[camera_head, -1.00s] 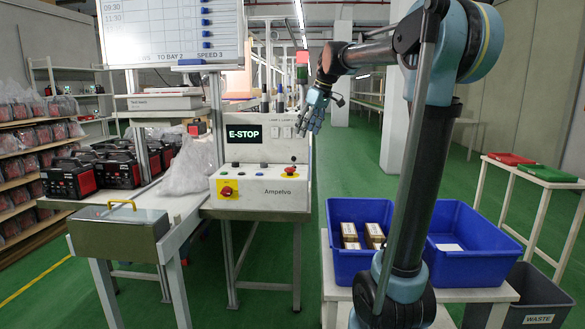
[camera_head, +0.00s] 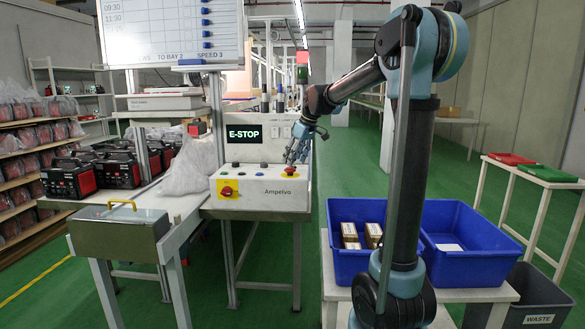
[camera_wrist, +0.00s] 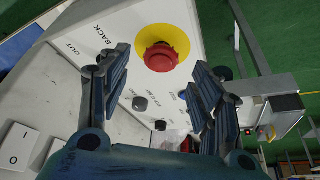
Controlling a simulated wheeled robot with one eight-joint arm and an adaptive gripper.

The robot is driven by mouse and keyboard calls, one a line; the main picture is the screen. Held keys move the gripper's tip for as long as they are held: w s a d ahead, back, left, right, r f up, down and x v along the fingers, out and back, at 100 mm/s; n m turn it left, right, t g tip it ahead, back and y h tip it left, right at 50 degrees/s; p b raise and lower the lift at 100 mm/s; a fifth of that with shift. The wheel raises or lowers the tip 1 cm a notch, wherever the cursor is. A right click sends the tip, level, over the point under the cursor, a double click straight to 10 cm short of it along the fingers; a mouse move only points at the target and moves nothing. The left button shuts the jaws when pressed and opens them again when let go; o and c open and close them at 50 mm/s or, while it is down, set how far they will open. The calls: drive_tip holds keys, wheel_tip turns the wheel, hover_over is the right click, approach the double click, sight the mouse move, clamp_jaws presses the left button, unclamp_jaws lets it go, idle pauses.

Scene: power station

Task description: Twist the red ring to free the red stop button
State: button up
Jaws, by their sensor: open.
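The red stop button (camera_wrist: 163,58) stands on a round yellow plate (camera_wrist: 182,40) in the wrist view. A wider red rim shows around it, but I cannot clearly tell the ring from the button. In the head view the button (camera_head: 289,173) is at the right end of the white Ampelva control box (camera_head: 255,188). My gripper (camera_head: 295,158) is just above the button, pointing down. Its fingers are open and empty in the wrist view (camera_wrist: 162,68), one on each side of the button in the picture. I see no contact.
A red-and-yellow rotary switch (camera_head: 227,191) sits on the box's front left. Several small knobs, such as a black one (camera_wrist: 140,103), are near the stop button. The E-STOP display (camera_head: 244,134) stands behind. Blue bins (camera_head: 470,262) stand at the right; green floor lies between.

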sight(290, 170)
drive_tip(key=shift+x, duration=1.9)
drive_tip(key=c, duration=1.1)
